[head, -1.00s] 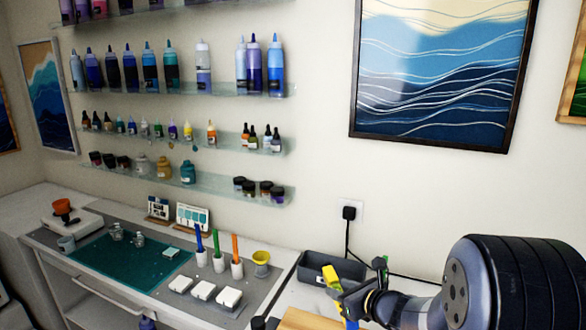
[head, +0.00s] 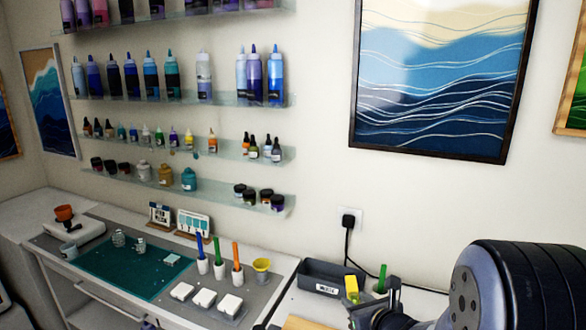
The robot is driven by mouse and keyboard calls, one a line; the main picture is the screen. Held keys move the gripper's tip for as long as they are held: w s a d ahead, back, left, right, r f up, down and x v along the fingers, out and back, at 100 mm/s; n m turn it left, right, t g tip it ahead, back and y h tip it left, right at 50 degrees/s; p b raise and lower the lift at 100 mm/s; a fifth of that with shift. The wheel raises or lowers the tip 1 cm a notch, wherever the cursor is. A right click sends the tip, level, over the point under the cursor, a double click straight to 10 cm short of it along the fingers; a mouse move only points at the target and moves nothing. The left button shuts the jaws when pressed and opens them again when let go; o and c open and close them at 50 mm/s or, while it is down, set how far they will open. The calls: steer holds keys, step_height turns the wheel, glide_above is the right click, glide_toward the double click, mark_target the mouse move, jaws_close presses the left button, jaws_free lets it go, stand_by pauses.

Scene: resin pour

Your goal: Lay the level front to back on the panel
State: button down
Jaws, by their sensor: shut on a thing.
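My gripper (head: 368,301) is at the lower right, beside the front of a grey bin, mostly hidden by its own dark wrist. It is shut on a yellow piece (head: 351,287), apparently the level, of which only a short end shows. How the level is turned cannot be told. A strip of tan wood (head: 305,324), perhaps the panel, shows at the bottom edge, left of and below the gripper. Most of it is out of view.
The grey bin (head: 318,286) stands against the wall by a black plug and cord (head: 348,222). A green upright object (head: 382,277) shows behind the gripper. White blocks (head: 203,300), pen cups and a yellow cup (head: 261,267) stand on the left bench. Bottle shelves (head: 185,100) line the wall.

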steer(key=shift+r, duration=0.6)
step_height(320, 180, down, 7)
steer(key=b, duration=0.3)
steer(key=shift+r+b, duration=0.15)
steer(key=shift+b, duration=0.2)
step_height(320, 180, up, 7)
steer(key=p, duration=0.3)
steer(key=shift+p, duration=0.35)
step_height(320, 180, down, 7)
steer(key=b, duration=0.3)
steer(key=shift+b, duration=0.4)
step_height(320, 180, up, 8)
steer(key=p, duration=0.4)
steer(key=shift+f+b, duration=2.05)
steer(key=shift+f, duration=2.15)
